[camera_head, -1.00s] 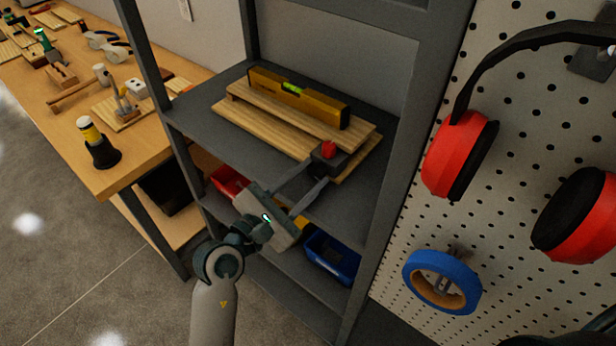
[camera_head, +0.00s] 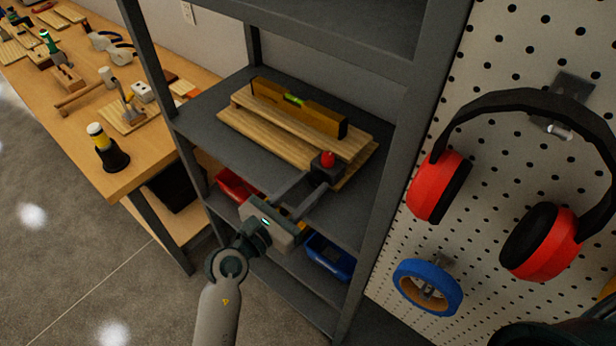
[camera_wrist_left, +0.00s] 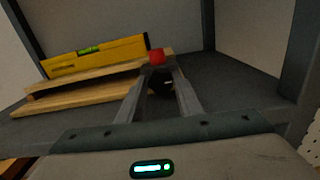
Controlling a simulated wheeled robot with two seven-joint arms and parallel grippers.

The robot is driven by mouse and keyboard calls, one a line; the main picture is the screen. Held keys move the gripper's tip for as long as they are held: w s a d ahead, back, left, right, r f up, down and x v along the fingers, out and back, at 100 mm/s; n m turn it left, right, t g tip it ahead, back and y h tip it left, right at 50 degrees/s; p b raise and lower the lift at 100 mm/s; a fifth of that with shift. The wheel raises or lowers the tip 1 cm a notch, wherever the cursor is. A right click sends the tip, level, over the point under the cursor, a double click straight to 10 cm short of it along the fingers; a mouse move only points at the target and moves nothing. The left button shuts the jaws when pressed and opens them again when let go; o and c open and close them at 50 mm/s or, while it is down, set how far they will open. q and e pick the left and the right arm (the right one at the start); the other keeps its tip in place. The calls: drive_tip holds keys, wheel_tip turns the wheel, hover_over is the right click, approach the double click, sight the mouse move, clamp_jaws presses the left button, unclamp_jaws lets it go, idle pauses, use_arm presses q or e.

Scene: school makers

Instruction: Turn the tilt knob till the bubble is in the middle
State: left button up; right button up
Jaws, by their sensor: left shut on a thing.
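The yellow spirit level (camera_head: 299,107) with a green vial (camera_head: 293,99) lies on a two-layer wooden board (camera_head: 262,139) on the grey shelf. The level also shows in the left wrist view (camera_wrist_left: 110,54). The bubble's place in the vial is too small to tell. A dark knob (camera_head: 326,170) with a red top (camera_head: 328,158) sits at the board's near right end. My left gripper (camera_head: 308,183) reaches in from the front, its fingers shut on the knob. In the left wrist view the fingers (camera_wrist_left: 162,82) close around the knob below the red top (camera_wrist_left: 156,56). My right gripper is not in view.
Grey shelf posts (camera_head: 389,150) flank the shelf. Red (camera_head: 236,186) and blue (camera_head: 329,257) bins sit on the level below. Red ear defenders (camera_head: 540,240) and a blue tape roll (camera_head: 428,287) hang on the pegboard. A workbench with tools (camera_head: 108,149) stands left.

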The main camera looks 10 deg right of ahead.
use_arm(q)
drive_tip(key=shift+r+n+p, duration=0.1)
drive_tip(key=shift+n+p, duration=0.75)
drive_tip(key=shift+n, duration=0.15)
drive_tip(key=o, duration=1)
drive_tip(key=shift+a, duration=0.1)
drive_tip(key=shift+s+a+f, duration=0.2)
drive_tip(key=shift+s+a, duration=0.1)
drive_tip(key=shift+a, duration=0.1)
drive_tip(key=shift+b+v, duration=2.45)
drive_tip(key=shift+v, duration=5.7)
drive_tip(key=shift+r, duration=0.1)
